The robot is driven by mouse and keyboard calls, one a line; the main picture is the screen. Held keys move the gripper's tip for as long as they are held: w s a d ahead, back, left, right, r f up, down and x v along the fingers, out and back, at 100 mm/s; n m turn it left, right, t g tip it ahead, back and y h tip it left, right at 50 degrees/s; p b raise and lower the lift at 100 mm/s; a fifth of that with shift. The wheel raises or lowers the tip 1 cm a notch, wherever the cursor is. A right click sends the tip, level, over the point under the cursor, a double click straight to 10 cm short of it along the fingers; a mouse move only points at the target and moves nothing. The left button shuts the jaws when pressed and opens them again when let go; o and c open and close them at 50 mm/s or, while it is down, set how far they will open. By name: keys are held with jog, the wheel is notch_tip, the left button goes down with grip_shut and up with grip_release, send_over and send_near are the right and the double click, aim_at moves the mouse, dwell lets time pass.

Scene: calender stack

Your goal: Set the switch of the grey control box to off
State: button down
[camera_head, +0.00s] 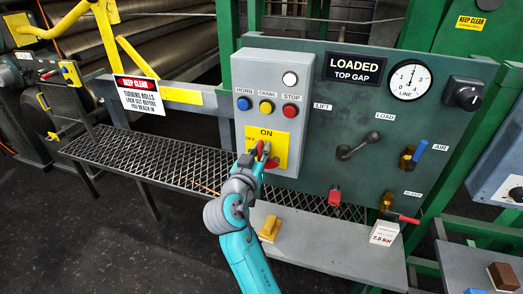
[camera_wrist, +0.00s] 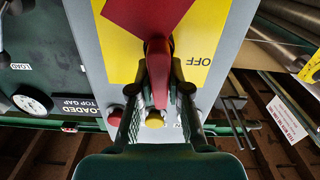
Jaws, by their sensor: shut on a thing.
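The handle points toward the buttons, on the ON side. My gripper (camera_wrist: 158,108) is shut on the handle, one finger on each side. In the head view my gripper (camera_head: 258,154) hides part of the plate and switch.
Blue, yellow and red buttons (camera_head: 266,107) and a white lamp (camera_head: 290,78) sit above the plate. A black lever (camera_head: 358,147) and a gauge (camera_head: 410,80) are to the right. A mesh walkway (camera_head: 150,160) and a shelf (camera_head: 330,245) lie below.

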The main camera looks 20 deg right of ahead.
jog(key=n, duration=0.4)
jog(key=shift+w+a+f, duration=0.15)
jog(key=shift+w+a, duration=0.1)
jog(key=shift+a, duration=0.1)
jog(key=shift+w+a+f+n, duration=0.2)
jog(key=shift+f+n, duration=0.15)
jog(key=shift+n, duration=1.8)
jog(key=shift+w+a+f+n, duration=0.15)
jog(key=shift+f+n, duration=0.25)
jog(key=shift+n, duration=1.7)
jog(key=shift+w+a+f+n, duration=0.1)
jog(key=shift+a+f+n, duration=0.2)
jog(key=shift+n, duration=1.85)
jog(key=shift+f, duration=0.1)
jog(key=c, duration=1.1)
grip_release()
jog(key=shift+s, duration=0.15)
